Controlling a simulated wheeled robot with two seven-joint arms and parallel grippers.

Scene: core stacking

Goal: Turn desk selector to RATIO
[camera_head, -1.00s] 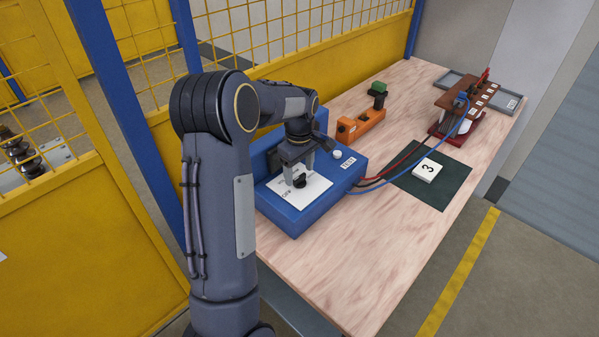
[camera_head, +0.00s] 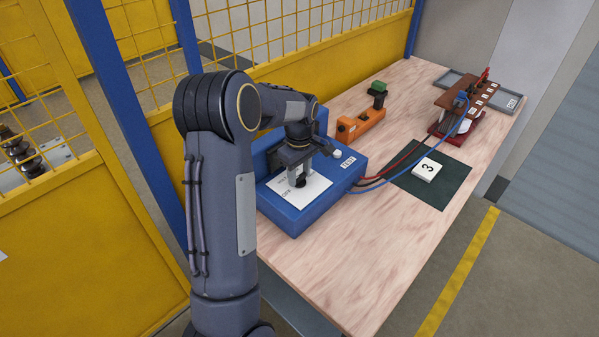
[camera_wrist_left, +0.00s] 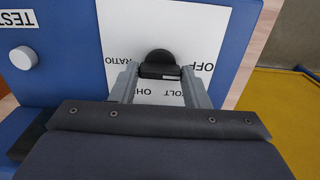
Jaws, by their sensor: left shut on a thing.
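The blue desk unit (camera_head: 296,226) carries a white dial plate (camera_head: 309,191) with a black selector knob (camera_wrist_left: 160,62). In the left wrist view, the plate reads RATIO left of the knob, OFF to its right, and VOLT and OHM upside down below. My left gripper (camera_head: 299,178) points down over the plate. Its fingertips, in the left wrist view (camera_wrist_left: 160,73), are shut on the knob's bar, one at each end. The bar lies across the picture between them. I cannot tell which label the knob points at. My right gripper is out of view.
A white button (camera_head: 337,154) and a TEST label (camera_head: 348,163) sit on the blue unit. Red and blue leads (camera_head: 400,171) run to a brown terminal stand (camera_head: 458,100). An orange block (camera_head: 360,125) stands behind. A white "3" tile (camera_head: 427,171) lies on a dark mat (camera_head: 446,190).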

